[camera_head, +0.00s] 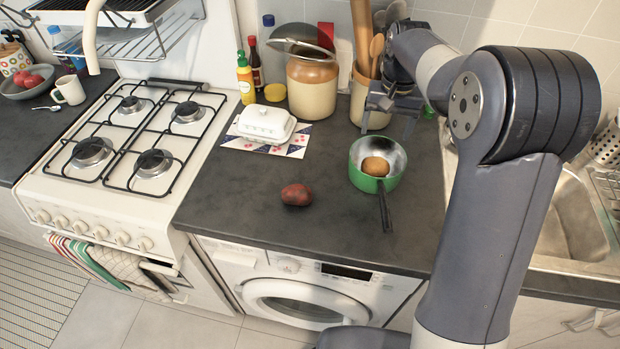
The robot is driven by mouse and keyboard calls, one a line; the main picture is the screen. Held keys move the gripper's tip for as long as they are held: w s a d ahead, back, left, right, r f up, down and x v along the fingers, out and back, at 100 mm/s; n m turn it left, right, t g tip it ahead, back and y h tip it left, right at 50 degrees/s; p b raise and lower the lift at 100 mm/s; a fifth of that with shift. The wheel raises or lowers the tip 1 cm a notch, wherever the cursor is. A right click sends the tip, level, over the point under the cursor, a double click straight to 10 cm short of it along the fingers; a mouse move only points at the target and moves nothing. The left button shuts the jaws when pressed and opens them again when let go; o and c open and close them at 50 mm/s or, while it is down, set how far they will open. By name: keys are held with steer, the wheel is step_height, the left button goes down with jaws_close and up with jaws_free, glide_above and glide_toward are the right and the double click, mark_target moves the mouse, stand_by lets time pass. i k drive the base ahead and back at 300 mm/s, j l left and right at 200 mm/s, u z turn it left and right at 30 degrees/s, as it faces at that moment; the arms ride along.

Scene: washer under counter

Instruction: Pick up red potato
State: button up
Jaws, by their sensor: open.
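The red potato (296,195) lies on the dark counter (240,200) near its front edge, above the washer. It is reddish brown and nothing touches it. My gripper (392,122) is open and appears empty. It is up and to the right of the red potato, in front of the utensil crock and above the far side of the green pan. The gripper is apart from the potato, and its fingers are small in this view.
A green saucepan (360,183) holding a yellowish-brown potato (375,166) stands right of the red potato, handle toward the front. A white butter dish (266,122), a large jar (312,85) and a utensil crock (368,108) stand behind. The stove (60,190) is left, the sink (570,215) right.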

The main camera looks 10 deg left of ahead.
mark_target(300, 195)
steer(key=z, duration=0.95)
steer(key=u, duration=2.1)
steer(key=k, duration=1)
